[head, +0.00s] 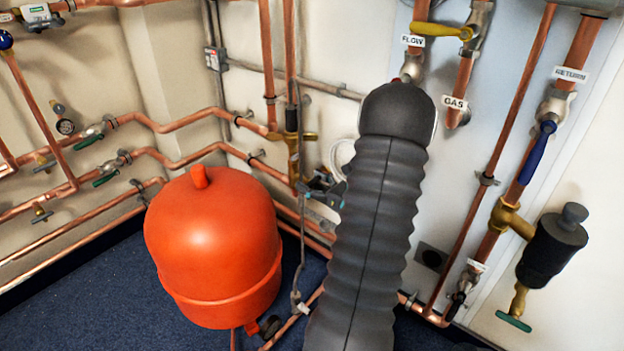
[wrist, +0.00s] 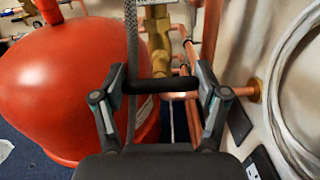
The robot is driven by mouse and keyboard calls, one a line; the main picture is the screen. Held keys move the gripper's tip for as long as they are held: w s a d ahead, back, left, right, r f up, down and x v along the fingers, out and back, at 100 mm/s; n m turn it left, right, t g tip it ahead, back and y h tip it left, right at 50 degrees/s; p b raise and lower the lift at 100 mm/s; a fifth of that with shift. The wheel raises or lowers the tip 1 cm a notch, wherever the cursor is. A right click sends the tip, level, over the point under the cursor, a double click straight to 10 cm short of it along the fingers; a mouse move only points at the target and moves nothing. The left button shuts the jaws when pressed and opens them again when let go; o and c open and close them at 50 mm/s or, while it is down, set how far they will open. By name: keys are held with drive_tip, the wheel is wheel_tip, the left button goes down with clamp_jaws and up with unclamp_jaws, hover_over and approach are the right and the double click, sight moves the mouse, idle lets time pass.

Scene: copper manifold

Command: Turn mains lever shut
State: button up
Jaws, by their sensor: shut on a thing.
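The black bar of the mains lever (wrist: 160,86) lies crosswise between the two fingers of my gripper (wrist: 160,92) in the wrist view. The fingers meet its two ends, so the gripper is shut on it. A brass valve body (wrist: 157,45) stands just behind the lever on the copper pipe. In the head view my gripper (head: 325,190) shows in part beside my dark ribbed arm, low by the wall pipes. The lever cannot be made out there.
A large red vessel (head: 212,250) stands left of my gripper and also fills the left of the wrist view (wrist: 70,80). A grey braided hose (wrist: 131,60) passes close by the left finger. A wall socket (wrist: 258,163) and a pale coiled hose (wrist: 285,95) are at right.

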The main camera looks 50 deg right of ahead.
drive_tip(key=o, duration=1.2)
drive_tip(key=shift+c, duration=0.2)
drive_tip(key=s+d, duration=0.1)
drive_tip(key=s, duration=1.1)
